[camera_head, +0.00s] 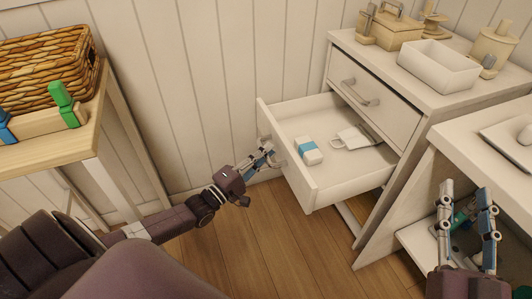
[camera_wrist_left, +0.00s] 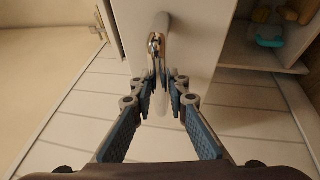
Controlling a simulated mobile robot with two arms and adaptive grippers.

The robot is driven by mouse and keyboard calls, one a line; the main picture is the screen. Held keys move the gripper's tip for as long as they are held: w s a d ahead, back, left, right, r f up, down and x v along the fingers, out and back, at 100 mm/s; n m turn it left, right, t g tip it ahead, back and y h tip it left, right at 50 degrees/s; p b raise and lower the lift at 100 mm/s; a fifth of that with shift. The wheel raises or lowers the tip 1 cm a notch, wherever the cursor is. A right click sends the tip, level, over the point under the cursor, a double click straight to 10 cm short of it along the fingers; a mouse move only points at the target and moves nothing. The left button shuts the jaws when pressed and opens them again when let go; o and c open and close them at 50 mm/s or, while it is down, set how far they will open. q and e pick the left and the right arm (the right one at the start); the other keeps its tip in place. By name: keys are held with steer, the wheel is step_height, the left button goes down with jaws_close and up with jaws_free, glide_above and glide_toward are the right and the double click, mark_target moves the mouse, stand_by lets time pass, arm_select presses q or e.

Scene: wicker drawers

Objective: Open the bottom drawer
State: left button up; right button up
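The white cabinet's bottom drawer (camera_head: 335,185) is pulled well out, and its inside shows in the head view. Its front panel (camera_head: 287,155) faces left. My left gripper (camera_head: 267,153) is at this panel, on the drawer handle. In the left wrist view the metal handle (camera_wrist_left: 160,40) runs between the fingertips of the left gripper (camera_wrist_left: 165,88), which are closed in on it. My right gripper (camera_head: 466,194) is at the lower right, fingers apart and empty, away from the drawer.
A blue and white block (camera_head: 309,151) and a pale mug-like item (camera_head: 352,138) lie in the drawer. The upper drawer (camera_head: 368,101) is shut. A white desk (camera_head: 480,150) stands close at right. A wooden table (camera_head: 60,143) with a wicker basket (camera_head: 45,70) stands at left. Floor below is clear.

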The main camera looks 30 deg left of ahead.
arm_select(q)
steer(key=o, duration=0.3)
steer(key=v, duration=1.2)
stand_by(0.4)
